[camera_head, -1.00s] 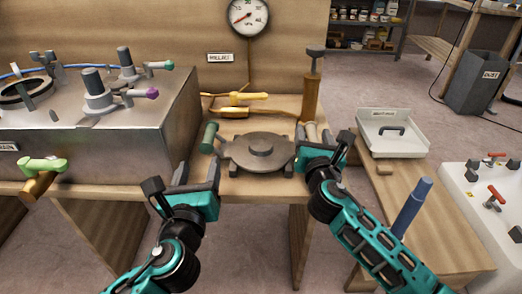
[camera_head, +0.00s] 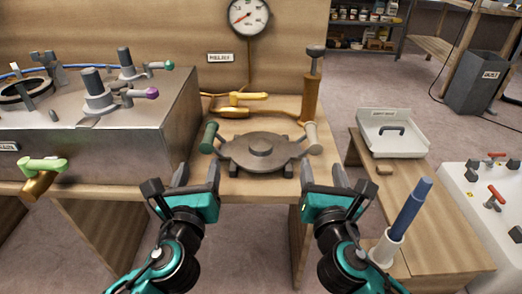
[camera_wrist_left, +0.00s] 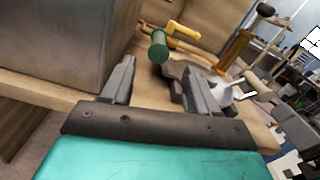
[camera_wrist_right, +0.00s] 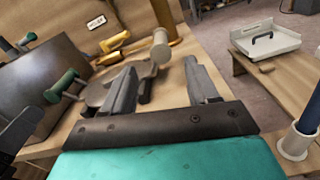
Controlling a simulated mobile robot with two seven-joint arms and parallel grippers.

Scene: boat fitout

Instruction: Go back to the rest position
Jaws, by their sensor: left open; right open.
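My left gripper (camera_head: 196,178) is open and empty, in front of the bench's front edge at the left of the round grey lid-like fixture (camera_head: 262,152). My right gripper (camera_head: 337,176) is open and empty, at the right of that fixture and in front of the bench. The fixture lies on the wooden bench with a green handle (camera_head: 208,138) on its left and a pale handle (camera_head: 312,136) on its right. In the left wrist view the open fingers (camera_wrist_left: 157,90) hold nothing. In the right wrist view the fingers (camera_wrist_right: 165,88) are also apart and empty.
A metal box with valves (camera_head: 110,120) stands at the left. A yellow-handled valve (camera_head: 240,100) and a brown upright pump (camera_head: 311,90) stand behind the fixture. A white tray (camera_head: 392,148) and a blue-handled tool in a white holder (camera_head: 388,246) are on the right bench.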

